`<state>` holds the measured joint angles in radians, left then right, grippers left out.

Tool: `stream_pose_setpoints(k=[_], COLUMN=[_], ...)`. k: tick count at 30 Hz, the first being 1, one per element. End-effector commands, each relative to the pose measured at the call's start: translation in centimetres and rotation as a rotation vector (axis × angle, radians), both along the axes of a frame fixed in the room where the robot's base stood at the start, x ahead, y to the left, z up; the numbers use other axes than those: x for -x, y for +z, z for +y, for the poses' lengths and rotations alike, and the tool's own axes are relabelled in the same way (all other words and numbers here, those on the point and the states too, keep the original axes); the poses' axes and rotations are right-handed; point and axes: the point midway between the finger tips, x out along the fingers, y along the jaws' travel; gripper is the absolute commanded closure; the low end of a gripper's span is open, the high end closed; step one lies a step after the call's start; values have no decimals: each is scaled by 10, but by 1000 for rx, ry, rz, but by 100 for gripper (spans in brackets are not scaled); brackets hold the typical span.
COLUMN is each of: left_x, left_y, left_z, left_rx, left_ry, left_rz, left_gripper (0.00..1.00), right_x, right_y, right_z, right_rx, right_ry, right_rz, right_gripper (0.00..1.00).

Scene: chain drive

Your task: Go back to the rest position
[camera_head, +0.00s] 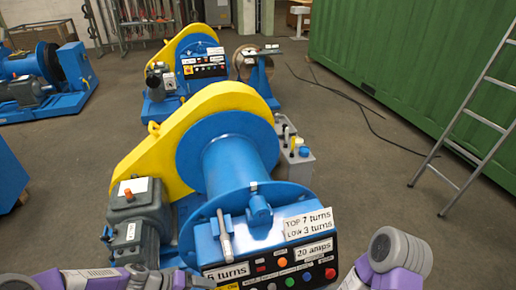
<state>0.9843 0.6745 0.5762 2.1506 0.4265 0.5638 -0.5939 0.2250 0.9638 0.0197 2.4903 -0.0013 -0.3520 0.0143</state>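A large winch stands close in front of me. Its blue drum (235,165) has a curved yellow chain guard (165,140) behind it and a grey motor (140,210) at its left. A black control panel (275,265) with coloured buttons faces me, with white labels reading "TOP 7 turns LOW 3 turns", "5 turns" and "20 amps". Purple and grey links of my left arm show along the bottom left edge, and links of my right arm show at the bottom right. Neither gripper's fingers can be seen.
A green container (430,70) lines the right side, with a metal ladder (475,125) leaning there. A black cable (350,100) lies on the floor. Similar winches stand behind (195,60) and at far left (45,80). Grey-brown floor (375,180) is clear right of the winch.

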Motion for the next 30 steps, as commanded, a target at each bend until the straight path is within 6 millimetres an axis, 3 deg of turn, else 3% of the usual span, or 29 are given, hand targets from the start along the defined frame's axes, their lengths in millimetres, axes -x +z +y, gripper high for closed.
stream_pose_setpoints(k=[8,15,21,30], left_x=[38,93,114,116], left_y=[-66,-126,-143,-145], left_z=[-43,-72,-75,-74], left_rx=[-184,-434,-538,-555], left_ry=[-40,-82,-83,-77], left_rz=[129,156,111,95], left_gripper=[32,32,32,32], right_x=[1,0,0,0], right_y=[0,0,0,0], right_z=[0,0,0,0], right_rx=[0,0,0,0], right_ry=[1,0,0,0], right_rz=[2,1,1,1], right_gripper=[55,55,55,55])
